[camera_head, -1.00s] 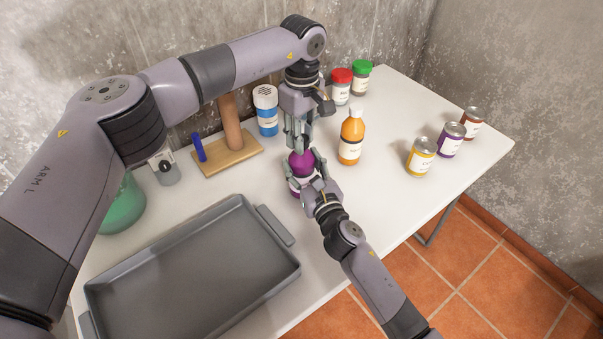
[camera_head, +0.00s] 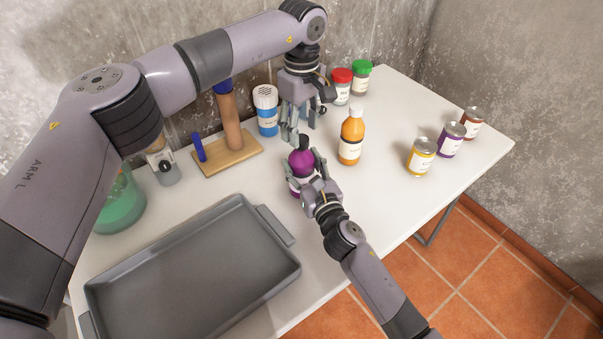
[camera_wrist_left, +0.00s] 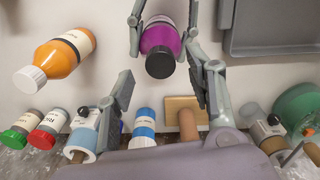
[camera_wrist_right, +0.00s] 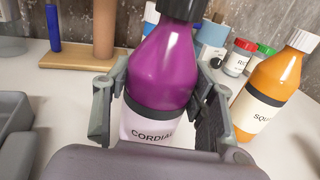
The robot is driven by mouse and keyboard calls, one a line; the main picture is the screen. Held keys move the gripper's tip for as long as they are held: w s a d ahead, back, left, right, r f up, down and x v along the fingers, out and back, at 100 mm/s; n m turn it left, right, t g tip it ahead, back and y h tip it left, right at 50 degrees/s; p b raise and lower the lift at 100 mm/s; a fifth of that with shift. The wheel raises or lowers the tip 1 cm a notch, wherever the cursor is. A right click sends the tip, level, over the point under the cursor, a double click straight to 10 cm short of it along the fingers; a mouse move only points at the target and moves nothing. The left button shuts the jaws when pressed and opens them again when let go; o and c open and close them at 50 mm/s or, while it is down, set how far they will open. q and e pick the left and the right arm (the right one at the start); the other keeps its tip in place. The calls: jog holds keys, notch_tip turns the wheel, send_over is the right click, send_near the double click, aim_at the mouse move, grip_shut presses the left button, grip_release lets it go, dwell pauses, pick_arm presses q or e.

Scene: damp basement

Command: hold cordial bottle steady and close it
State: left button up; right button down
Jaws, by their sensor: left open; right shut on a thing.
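The purple cordial bottle (camera_head: 301,163) stands upright on the white table, with its white label in the right wrist view (camera_wrist_right: 150,132). My right gripper (camera_head: 308,180) is shut around its body from the front; its fingers also flank the bottle in the right wrist view (camera_wrist_right: 160,95). A black cap (camera_head: 303,141) sits on the bottle top and shows end-on in the left wrist view (camera_wrist_left: 160,62). I cannot tell how tight it is. My left gripper (camera_head: 300,128) is open and empty just above the cap, its fingers spread apart in the left wrist view (camera_wrist_left: 161,88).
An orange bottle (camera_head: 352,138) stands close on the right. Behind are a blue shaker (camera_head: 266,111), a wooden stand (camera_head: 228,157) and red-lidded (camera_head: 341,88) and green-lidded jars (camera_head: 361,80). Cans (camera_head: 421,158) stand at right; a grey tray (camera_head: 190,238) lies front left.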

pick_arm(q)
notch_tip(320, 180, up, 9)
dwell(0.3)
jog(key=shift+r, duration=0.1)
pick_arm(e)
jog(key=c, duration=0.6)
grip_release()
jog(key=v, duration=1.2)
jog(key=shift+f, duration=0.1)
